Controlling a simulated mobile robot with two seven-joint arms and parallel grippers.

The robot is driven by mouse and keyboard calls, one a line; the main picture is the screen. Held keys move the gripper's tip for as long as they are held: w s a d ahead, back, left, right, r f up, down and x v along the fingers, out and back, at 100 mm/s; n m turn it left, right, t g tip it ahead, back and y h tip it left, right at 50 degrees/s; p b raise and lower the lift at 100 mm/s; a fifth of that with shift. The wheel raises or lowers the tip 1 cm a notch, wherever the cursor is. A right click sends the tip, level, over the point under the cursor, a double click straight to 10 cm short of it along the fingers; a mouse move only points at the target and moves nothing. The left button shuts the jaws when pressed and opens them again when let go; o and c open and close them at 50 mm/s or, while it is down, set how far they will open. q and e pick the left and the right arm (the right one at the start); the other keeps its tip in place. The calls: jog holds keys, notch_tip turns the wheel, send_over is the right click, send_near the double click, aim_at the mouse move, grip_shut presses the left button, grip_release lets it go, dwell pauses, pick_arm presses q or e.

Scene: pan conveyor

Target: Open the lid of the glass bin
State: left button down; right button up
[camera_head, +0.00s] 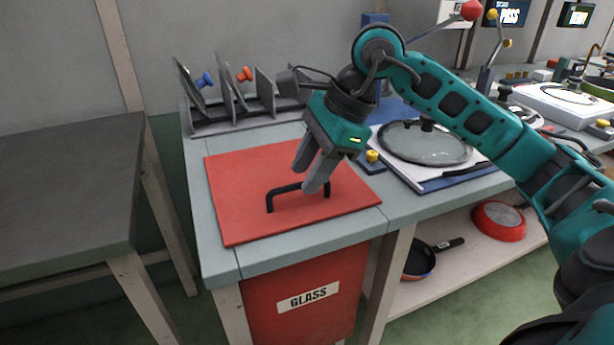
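The glass bin (262,302) is a red bin under the grey counter, with a white "GLASS" label (308,297) on its front. Its lid (235,222) is a flat red panel lying shut on the counter top. A black bar handle (269,203) stands up from the lid. My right gripper (305,181) comes down from the upper right over the handle's right part. Its two grey fingers are apart, the nearer one in front of the handle bar. I cannot tell whether they touch it. My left gripper is not in view.
A grey rack (235,122) with upright dividers and blue and orange knobs stands behind the lid. A glass pan lid (425,142) lies on a white and blue board to the right. Pans (420,262) sit on the shelf below. A dark table (65,185) stands left across a gap.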

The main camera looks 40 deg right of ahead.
jog(key=shift+w+a+f, duration=0.15)
jog(key=shift+f, duration=0.35)
grip_shut()
dwell(0.4)
